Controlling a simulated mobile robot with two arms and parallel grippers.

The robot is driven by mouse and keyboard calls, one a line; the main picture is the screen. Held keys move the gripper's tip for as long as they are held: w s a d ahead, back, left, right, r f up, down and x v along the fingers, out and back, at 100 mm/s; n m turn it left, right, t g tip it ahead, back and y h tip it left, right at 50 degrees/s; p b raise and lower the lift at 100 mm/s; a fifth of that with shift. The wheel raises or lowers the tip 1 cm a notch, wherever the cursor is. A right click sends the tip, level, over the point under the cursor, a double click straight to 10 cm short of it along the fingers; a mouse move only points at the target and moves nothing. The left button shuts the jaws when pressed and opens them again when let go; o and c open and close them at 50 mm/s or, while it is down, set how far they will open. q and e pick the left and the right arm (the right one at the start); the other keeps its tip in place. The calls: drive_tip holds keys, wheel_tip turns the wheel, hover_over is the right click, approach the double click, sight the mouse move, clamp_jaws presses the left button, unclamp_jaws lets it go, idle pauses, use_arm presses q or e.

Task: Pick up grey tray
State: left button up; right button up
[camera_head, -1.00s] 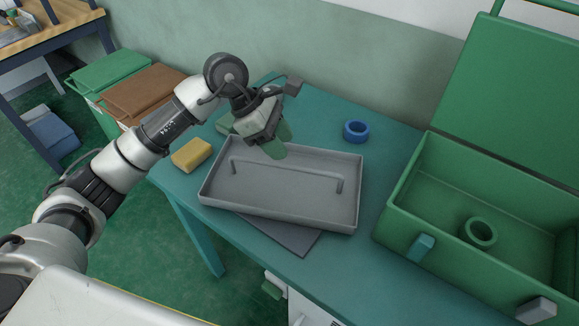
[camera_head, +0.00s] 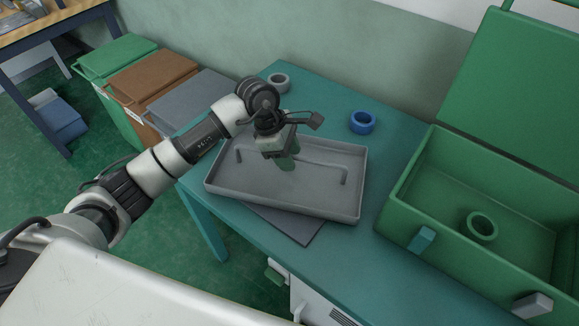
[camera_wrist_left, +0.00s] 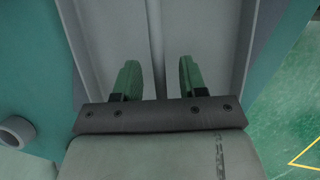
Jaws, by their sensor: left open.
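The grey tray (camera_head: 325,199) lies on the teal table in the head view, with a long raised handle bar (camera_head: 325,165) inside it. It also shows in the left wrist view (camera_wrist_left: 215,35). My left gripper (camera_head: 287,163) points down over the tray's middle and hides part of the bar. In the left wrist view the green fingers of my left gripper (camera_wrist_left: 158,75) are apart, with the bar (camera_wrist_left: 156,45) running between them in the picture. I cannot tell how far the fingertips are above the tray floor. My right gripper is not in view.
A dark flat sheet (camera_head: 290,224) lies partly under the tray. A blue ring (camera_head: 362,122) and a grey ring (camera_head: 279,83) lie behind it on the table (camera_head: 400,270). An open green box (camera_head: 400,205) with a green ring (camera_head: 481,226) inside stands to the right.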

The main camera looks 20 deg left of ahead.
use_arm(q)
drive_tip(key=shift+d+f, duration=0.1)
drive_tip(key=shift+f, duration=0.15)
clamp_jaws()
drive_tip(key=shift+r, duration=0.1)
